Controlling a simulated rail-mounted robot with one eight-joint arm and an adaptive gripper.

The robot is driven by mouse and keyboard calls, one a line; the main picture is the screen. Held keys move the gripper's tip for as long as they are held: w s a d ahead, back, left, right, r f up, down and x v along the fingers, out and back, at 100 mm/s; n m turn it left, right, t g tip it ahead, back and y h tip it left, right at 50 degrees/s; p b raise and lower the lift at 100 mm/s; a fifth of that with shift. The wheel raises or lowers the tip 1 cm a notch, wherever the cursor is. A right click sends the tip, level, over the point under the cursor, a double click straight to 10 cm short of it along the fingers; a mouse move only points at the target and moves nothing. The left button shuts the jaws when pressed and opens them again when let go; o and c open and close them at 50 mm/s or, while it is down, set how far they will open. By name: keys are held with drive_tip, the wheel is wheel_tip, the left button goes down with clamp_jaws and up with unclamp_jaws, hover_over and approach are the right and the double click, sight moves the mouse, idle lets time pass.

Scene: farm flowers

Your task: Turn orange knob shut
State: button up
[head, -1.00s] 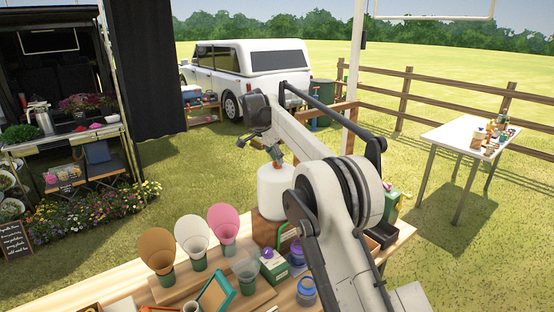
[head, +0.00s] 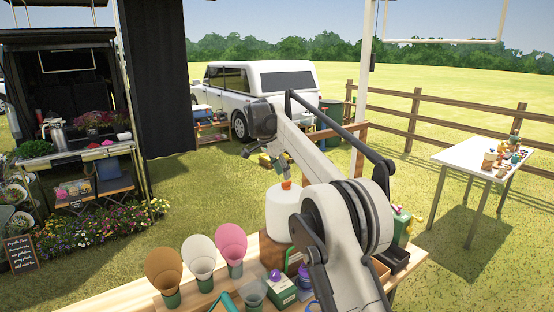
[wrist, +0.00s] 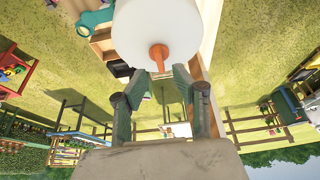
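The orange knob (head: 286,184) sits on top of a white rounded tank (head: 283,212) on the wooden table. In the wrist view the orange knob (wrist: 159,53) shows against the white tank (wrist: 165,22), with its stem pointing toward my gripper. My gripper (wrist: 160,74) is open, its two green-grey fingers spread apart to either side of the knob's near end. I cannot tell whether a fingertip touches the knob. In the head view my gripper (head: 283,167) is just above the knob, partly hidden by my arm.
Brown, white and pink cones (head: 231,243) stand left of the tank on the wooden table. A green box with a purple top (head: 281,290) is in front of the tank, and dark trays (head: 394,258) lie to its right. A white table (head: 483,157) stands farther right.

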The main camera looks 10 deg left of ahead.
drive_tip(key=v, duration=0.7)
drive_tip(key=shift+r, duration=0.35)
drive_tip(key=shift+s+a, duration=0.15)
